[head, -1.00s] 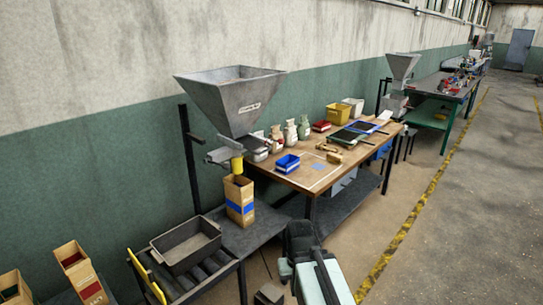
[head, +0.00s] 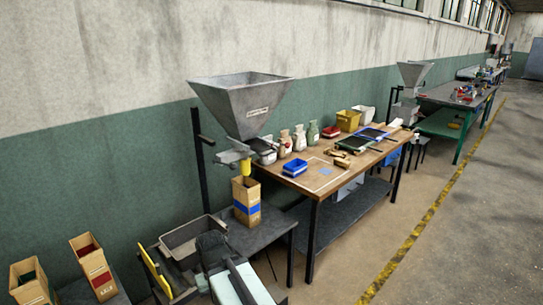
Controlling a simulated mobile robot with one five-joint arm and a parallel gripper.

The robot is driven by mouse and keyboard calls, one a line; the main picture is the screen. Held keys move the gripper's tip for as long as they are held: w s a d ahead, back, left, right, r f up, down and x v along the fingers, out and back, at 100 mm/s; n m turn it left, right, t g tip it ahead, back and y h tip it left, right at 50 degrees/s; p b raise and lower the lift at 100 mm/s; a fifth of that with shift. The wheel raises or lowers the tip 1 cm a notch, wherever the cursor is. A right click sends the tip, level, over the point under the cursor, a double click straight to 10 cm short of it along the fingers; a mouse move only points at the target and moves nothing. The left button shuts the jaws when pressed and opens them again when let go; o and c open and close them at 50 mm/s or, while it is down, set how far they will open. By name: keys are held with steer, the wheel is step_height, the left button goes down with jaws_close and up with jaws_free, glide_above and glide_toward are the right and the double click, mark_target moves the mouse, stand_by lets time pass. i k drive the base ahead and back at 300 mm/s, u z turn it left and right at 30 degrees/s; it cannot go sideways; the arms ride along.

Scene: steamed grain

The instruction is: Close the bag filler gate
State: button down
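The bag filler is a large grey metal hopper (head: 241,108) on a dark post, left of the wooden workbench. Under it is a grey gate assembly (head: 234,155) with a flat piece sticking out left. A yellow spout (head: 241,168) hangs below it, over an open brown paper bag with a blue band (head: 246,203). The bag stands upright on a dark low table. The gate's position is too small to tell. My arm shows at the bottom, in front of the grey tray; my gripper's fingers cannot be made out, and it is well below and apart from the gate.
A grey tray (head: 186,241) sits on a roller stand with a yellow rail. Two open paper bags (head: 93,266) stand at lower left. Open floor lies to the right, past a yellow line.

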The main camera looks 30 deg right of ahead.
mark_target(259, 147)
steer(key=u, duration=0.1)
steer(key=i, duration=0.95)
steer(key=z, duration=0.05)
